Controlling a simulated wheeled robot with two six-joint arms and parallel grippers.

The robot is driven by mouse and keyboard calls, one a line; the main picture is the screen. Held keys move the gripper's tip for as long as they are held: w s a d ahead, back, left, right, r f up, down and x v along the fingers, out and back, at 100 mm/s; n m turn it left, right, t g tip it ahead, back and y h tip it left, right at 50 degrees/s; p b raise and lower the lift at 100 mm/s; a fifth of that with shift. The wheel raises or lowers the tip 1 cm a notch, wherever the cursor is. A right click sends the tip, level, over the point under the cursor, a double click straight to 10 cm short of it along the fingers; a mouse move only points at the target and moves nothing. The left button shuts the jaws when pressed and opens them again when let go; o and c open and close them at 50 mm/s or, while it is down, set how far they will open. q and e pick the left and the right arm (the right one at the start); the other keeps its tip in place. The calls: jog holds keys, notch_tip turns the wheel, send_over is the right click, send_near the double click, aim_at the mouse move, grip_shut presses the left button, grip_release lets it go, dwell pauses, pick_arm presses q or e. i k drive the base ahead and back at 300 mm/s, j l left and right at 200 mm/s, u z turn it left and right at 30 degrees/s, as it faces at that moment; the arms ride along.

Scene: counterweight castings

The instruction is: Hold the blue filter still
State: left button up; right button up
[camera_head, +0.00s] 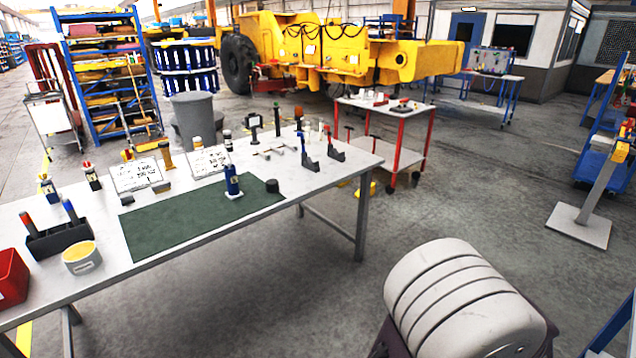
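The blue filter (232,182) is a small dark blue cylinder with a light band around its middle. It stands upright on a small white base at the back part of the green mat (170,228). The mat lies on the long white table (105,272). Nothing touches the filter from the sides. Neither of my grippers shows in the head view.
A short dark cylinder (272,186) sits at the mat's right end. White sign boards (137,174) stand behind the mat. A yellow-filled cup (82,257) and a red bin (12,278) are at left. A large pale grooved block (455,290) fills the lower right.

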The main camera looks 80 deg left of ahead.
aim_at(231, 175)
jog(key=k+u, duration=0.15)
jog(key=u, duration=0.35)
jog(key=k+u, duration=0.1)
jog(key=u, duration=0.35)
jog(key=k+j+u, duration=0.1)
jog(key=u, duration=0.4)
jog(key=k+j+u, duration=0.1)
jog(key=u, duration=0.35)
jog(key=j+u, duration=0.2)
jog(key=u, duration=0.3)
jog(key=k+j+u, duration=0.1)
jog(key=u, duration=0.35)
jog(key=j, duration=0.1)
